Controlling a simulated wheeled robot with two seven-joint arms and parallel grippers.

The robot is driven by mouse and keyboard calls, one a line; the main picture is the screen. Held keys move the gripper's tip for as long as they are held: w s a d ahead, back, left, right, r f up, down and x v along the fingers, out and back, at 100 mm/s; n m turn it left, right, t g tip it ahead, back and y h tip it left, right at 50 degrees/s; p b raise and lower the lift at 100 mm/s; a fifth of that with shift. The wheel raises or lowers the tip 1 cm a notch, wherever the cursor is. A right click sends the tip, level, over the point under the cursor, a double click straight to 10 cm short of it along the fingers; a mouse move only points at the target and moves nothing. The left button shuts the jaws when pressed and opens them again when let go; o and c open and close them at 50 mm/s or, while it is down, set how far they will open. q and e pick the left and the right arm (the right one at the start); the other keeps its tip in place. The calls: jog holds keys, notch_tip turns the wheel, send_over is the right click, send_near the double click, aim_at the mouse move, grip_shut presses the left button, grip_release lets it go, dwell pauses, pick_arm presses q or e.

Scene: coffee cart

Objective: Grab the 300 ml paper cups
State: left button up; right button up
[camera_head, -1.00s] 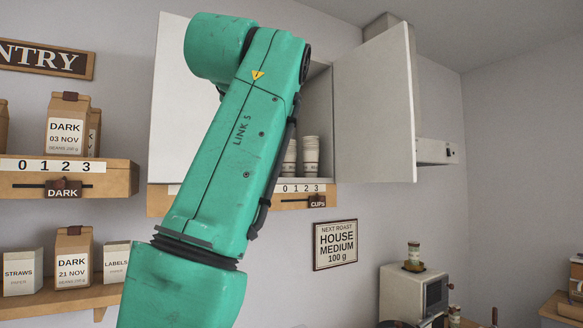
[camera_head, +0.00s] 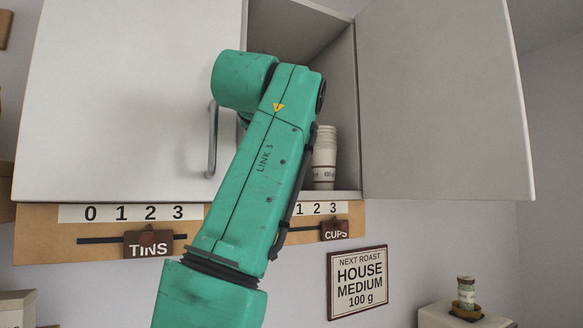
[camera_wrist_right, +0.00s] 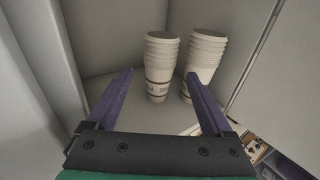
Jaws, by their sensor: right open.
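Two stacks of pale paper cups stand upright inside the wall cabinet. In the right wrist view, the left stack (camera_wrist_right: 158,65) is ahead between my fingers, and the right stack (camera_wrist_right: 204,65) is close to the right finger. My right gripper (camera_wrist_right: 159,76) is open and empty, with purple fingers pointing into the cabinet. I cannot tell whether the right finger touches the right stack. In the head view, one stack (camera_head: 325,158) shows beside my right arm; its label seems to read 400. The other stack and the gripper are hidden behind the arm. My left gripper is out of view.
The open cabinet door (camera_head: 440,100) stands to the right, and a closed door (camera_head: 120,100) with a handle is at the left. A CUPS tag (camera_head: 335,230) and a TINS tag (camera_head: 148,243) hang below. A roast sign (camera_head: 358,281) is on the wall.

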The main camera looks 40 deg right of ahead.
jog(key=p+x, duration=0.7)
jog(key=x, duration=0.4)
jog(key=shift+w+d+r, duration=0.1)
jog(key=shift+d+r, duration=0.05)
jog(key=shift+d, duration=0.1)
jog(key=shift+w+d, duration=0.15)
jog(key=shift+d, duration=0.1)
jog(key=shift+f, duration=0.3)
jog(key=c, duration=1.1)
jog(key=shift+c, duration=0.2)
